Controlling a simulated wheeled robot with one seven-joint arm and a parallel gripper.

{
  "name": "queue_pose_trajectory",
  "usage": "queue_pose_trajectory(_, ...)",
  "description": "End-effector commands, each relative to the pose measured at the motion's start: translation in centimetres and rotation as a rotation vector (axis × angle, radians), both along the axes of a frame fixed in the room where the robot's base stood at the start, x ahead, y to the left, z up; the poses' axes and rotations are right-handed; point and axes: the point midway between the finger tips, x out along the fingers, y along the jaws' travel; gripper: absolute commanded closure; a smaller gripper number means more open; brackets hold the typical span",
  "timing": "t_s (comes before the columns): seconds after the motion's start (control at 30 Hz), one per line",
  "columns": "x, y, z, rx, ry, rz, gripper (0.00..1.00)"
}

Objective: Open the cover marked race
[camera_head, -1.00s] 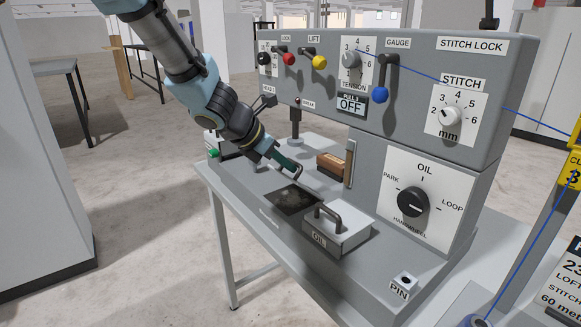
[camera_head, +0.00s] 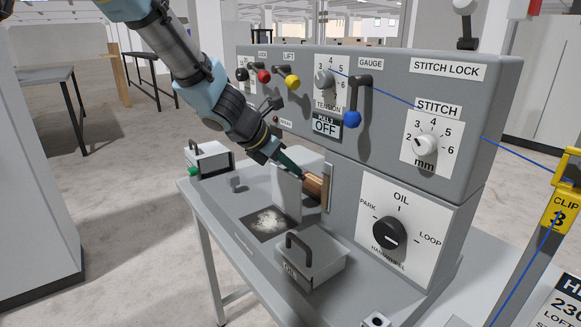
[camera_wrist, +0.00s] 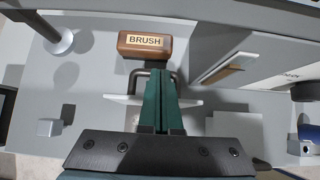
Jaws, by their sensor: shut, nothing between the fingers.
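A pale grey cover plate (camera_head: 285,192) stands upright beside a dark square opening (camera_head: 262,226) in the machine bed. I see no marking on it, so I cannot read whether it says race. In the wrist view the plate (camera_wrist: 122,99) shows nearly edge-on, with a dark loop handle (camera_wrist: 176,77) beyond it. My gripper (camera_head: 301,172) is shut and empty, its green fingers behind the plate's upper part. In the wrist view the fingertips (camera_wrist: 160,76) overlap the handle; I cannot tell whether they touch it.
A wooden brush (camera_head: 315,185) lies close to the fingertips. A handled box marked OIL (camera_head: 312,266) stands in front of the opening. Another handled box (camera_head: 208,160) stands at the far left end. The control panel (camera_head: 380,95) with knobs and levers overhangs the bed on the right.

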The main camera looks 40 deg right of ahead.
Motion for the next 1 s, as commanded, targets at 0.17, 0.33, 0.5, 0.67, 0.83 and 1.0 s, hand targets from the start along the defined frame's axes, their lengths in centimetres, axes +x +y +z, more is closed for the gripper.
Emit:
queue_pose_trajectory(0.17,0.0,-0.1,0.0,0.000,0.000,0.000,1.00)
queue_pose_trajectory(0.33,0.0,-0.1,-0.1,0.000,0.000,0.000,1.00)
queue_pose_trajectory(0.5,0.0,-0.1,-0.1,0.000,0.000,0.000,1.00)
queue_pose_trajectory(0.67,0.0,-0.1,0.0,0.000,0.000,0.000,1.00)
queue_pose_trajectory(0.83,0.1,0.7,0.9,-0.001,-0.001,0.001,1.00)
queue_pose_trajectory(1.0,0.3,2.8,3.2,-0.003,-0.004,0.001,1.00)
